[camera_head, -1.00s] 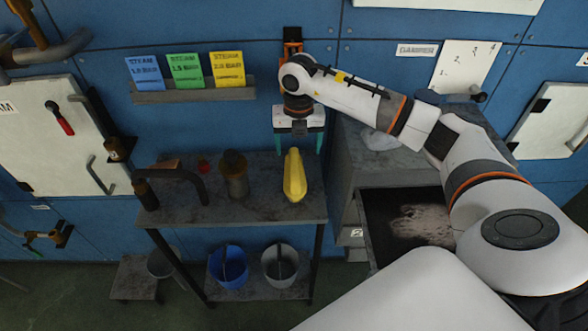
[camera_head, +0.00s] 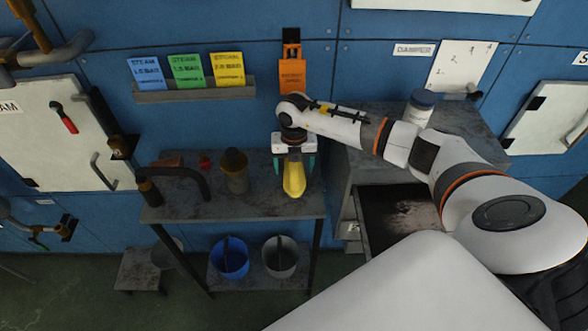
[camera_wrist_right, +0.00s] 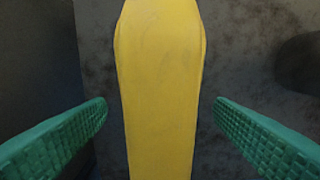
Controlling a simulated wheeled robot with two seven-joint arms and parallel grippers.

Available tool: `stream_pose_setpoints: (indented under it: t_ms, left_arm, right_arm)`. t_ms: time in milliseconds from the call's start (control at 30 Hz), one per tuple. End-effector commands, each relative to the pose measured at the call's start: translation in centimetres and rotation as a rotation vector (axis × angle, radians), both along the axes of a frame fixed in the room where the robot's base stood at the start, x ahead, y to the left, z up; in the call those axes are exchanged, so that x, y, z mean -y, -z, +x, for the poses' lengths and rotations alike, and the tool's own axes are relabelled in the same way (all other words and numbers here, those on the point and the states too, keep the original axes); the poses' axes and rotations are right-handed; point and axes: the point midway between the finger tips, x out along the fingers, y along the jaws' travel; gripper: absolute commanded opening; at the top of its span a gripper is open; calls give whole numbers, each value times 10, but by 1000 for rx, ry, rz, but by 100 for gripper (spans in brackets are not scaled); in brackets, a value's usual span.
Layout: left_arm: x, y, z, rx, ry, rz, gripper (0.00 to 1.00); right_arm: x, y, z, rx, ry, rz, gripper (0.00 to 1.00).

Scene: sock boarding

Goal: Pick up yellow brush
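The yellow brush (camera_head: 294,180) lies on the dark shelf near its right end, and its far part is hidden under my right gripper. In the right wrist view the brush (camera_wrist_right: 160,90) runs down the middle. My right gripper (camera_head: 294,165) is over the brush with its green fingers pointing down. In the wrist view the two green fingers (camera_wrist_right: 161,120) stand apart on either side of the brush, with a gap on both sides. My left gripper is not in view.
The shelf (camera_head: 270,208) also holds a brown-topped canister (camera_head: 235,170), a dark bent pipe (camera_head: 185,175) and a small red object (camera_head: 205,162). A blue bucket (camera_head: 229,258) and a grey bucket (camera_head: 280,257) stand below. A dark cabinet (camera_head: 345,170) stands close on the right.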

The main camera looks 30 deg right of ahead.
Motion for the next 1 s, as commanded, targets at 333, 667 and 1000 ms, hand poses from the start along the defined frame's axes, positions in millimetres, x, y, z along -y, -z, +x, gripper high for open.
stream_pose_setpoints:
  t_ms: [333, 667, 1000]
  left_arm:
    - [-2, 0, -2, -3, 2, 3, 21]
    - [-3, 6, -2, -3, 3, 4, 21]
    - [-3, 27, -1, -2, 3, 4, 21]
  right_arm:
    - [0, -1, 0, 1, 1, 0, 27]
    - [0, -3, -1, 4, 1, 0, 26]
    - [-1, -53, -2, 9, 0, -1, 26]
